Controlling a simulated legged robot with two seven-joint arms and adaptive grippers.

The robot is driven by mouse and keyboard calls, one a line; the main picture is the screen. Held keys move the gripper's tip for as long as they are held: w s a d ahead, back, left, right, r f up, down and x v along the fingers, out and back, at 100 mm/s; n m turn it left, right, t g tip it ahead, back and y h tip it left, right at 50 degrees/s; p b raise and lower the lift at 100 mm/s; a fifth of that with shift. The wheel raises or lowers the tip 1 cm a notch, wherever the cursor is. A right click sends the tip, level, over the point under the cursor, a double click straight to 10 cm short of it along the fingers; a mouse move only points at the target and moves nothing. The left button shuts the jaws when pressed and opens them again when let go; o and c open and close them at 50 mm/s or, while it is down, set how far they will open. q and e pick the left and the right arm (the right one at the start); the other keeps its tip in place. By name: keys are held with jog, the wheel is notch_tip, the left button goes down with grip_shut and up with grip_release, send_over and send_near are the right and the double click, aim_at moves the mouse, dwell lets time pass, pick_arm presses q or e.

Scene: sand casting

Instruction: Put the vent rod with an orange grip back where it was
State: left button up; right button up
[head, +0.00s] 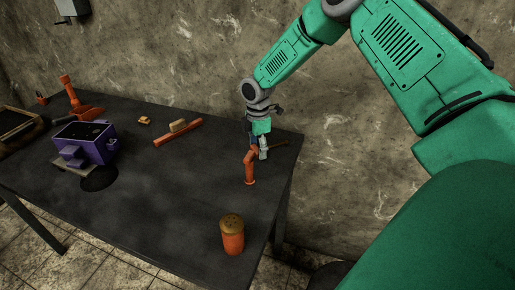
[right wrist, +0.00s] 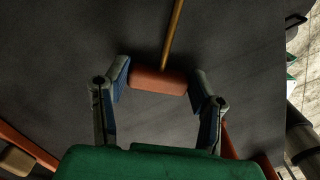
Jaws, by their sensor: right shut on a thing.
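The vent rod (right wrist: 172,35) shows in the right wrist view as a thin brass-coloured rod with a short orange grip (right wrist: 158,80). My right gripper (right wrist: 160,88) is shut on the grip, one finger at each end. In the head view my right gripper (head: 261,148) is low over the right end of the dark table (head: 190,190). The rod (head: 279,142) points right from it there, and its grip is mostly hidden. I cannot tell whether the rod touches the table. My left gripper is not in view.
An orange shaker (head: 232,237) stands at the front edge. The table's middle is clear.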

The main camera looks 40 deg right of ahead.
jog(key=o, duration=1.2)
jog(key=shift+d+f, duration=0.1)
jog(key=shift+d, duration=0.05)
jog(key=shift+o, duration=0.2)
jog(key=shift+d, duration=0.1)
notch_tip(320, 180, up, 12)
jog(key=p, duration=0.1)
